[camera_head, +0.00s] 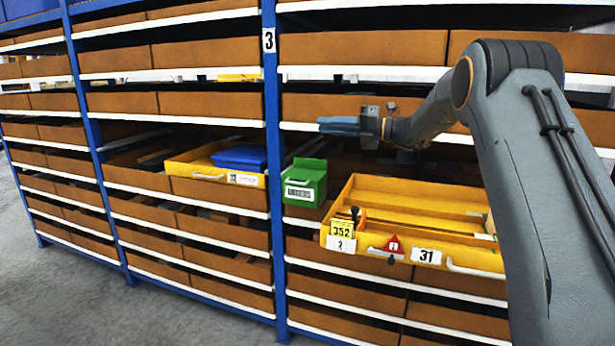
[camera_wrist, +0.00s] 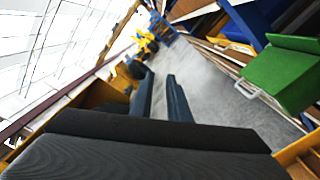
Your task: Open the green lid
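A green box (camera_head: 304,190) with a white label on its front stands on the shelf just right of the blue post. Its green lid (camera_head: 309,163) is the top part; the head view is too small to tell how far it is raised. In the wrist view the green box (camera_wrist: 284,78) is at the right edge, with the flat lid (camera_wrist: 296,43) over it. My gripper (camera_head: 330,125) is above and right of the box, pointing left, and clear of it. In the wrist view its two dark fingers (camera_wrist: 160,76) are apart with nothing between them.
A yellow drawer (camera_head: 375,240) marked 31 juts out right of the green box. A yellow tray (camera_head: 205,177) with a blue bin (camera_head: 240,157) juts out to the left. Brown boxes fill the shelves. Grey floor (camera_head: 60,285) is clear at the left.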

